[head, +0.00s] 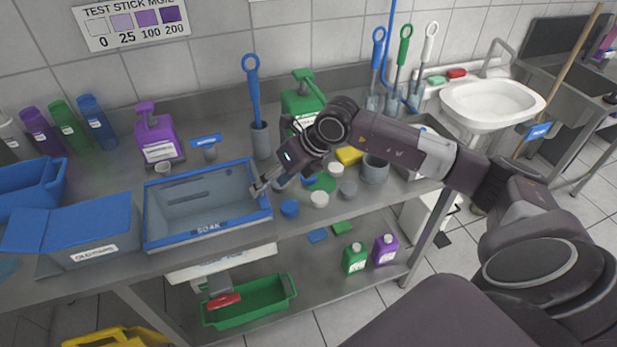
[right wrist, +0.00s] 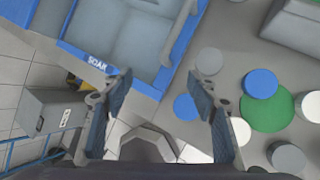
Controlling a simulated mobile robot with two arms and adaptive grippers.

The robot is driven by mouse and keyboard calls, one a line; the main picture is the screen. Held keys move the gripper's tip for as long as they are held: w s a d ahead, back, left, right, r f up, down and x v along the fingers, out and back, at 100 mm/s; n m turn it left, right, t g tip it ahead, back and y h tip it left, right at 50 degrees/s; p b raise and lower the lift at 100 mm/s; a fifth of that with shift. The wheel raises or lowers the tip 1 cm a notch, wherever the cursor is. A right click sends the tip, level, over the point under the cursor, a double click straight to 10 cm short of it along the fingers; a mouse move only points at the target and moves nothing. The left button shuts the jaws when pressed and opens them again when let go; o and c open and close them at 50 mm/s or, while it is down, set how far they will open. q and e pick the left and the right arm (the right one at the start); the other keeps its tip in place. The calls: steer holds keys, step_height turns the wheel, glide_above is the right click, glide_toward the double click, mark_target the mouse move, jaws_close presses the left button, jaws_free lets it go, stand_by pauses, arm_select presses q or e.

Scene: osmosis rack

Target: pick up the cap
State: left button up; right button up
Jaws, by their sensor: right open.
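Several small round caps lie on the steel bench right of the soak tray; I cannot tell which one is meant. In the head view they include a blue cap (head: 290,208), a white cap (head: 320,199) and a grey cap (head: 348,188). The right wrist view shows a blue cap (right wrist: 185,107), another blue one (right wrist: 260,83), a grey one (right wrist: 209,61) and a white one (right wrist: 240,131). My right gripper (head: 258,188) is open and empty above the tray's right edge, left of the caps; its spread fingers also show in the wrist view (right wrist: 161,94). My left gripper is out of view.
The blue-rimmed soak tray (head: 208,230) stands at the bench front. A green disc (right wrist: 267,108) lies among the caps. Behind are a grey holder with a blue brush (head: 254,90), a green pump bottle (head: 301,98) and a yellow sponge (head: 349,155). A blue-lidded box (head: 90,250) stands left.

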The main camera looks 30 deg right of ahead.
steer(key=d+h, duration=0.1)
steer(key=d, duration=0.3)
steer(key=d+h, duration=0.2)
steer(key=d, duration=0.3)
steer(key=d+m+g+h, duration=0.1)
steer(key=d, duration=0.3)
steer(key=shift+d+f+h, duration=0.1)
steer(key=shift+d+h, duration=0.1)
steer(key=shift+h, duration=0.1)
steer(key=shift+p+x, duration=0.55)
steer(key=shift+x, duration=0.35)
steer(key=shift+w+a+f+p, duration=0.1)
steer(key=shift+w+f+p, duration=0.1)
steer(key=shift+f+p, duration=0.1)
steer(key=p+x, duration=0.1)
steer(key=x, duration=0.2)
steer(key=shift+w+a+f+p, duration=0.1)
steer(key=shift+w+p, duration=0.05)
steer(key=shift+p, duration=0.15)
steer(key=shift+w+f, duration=0.25)
steer(key=shift+f, duration=0.35)
steer(key=shift+c, duration=0.4)
steer(key=c, duration=0.7)
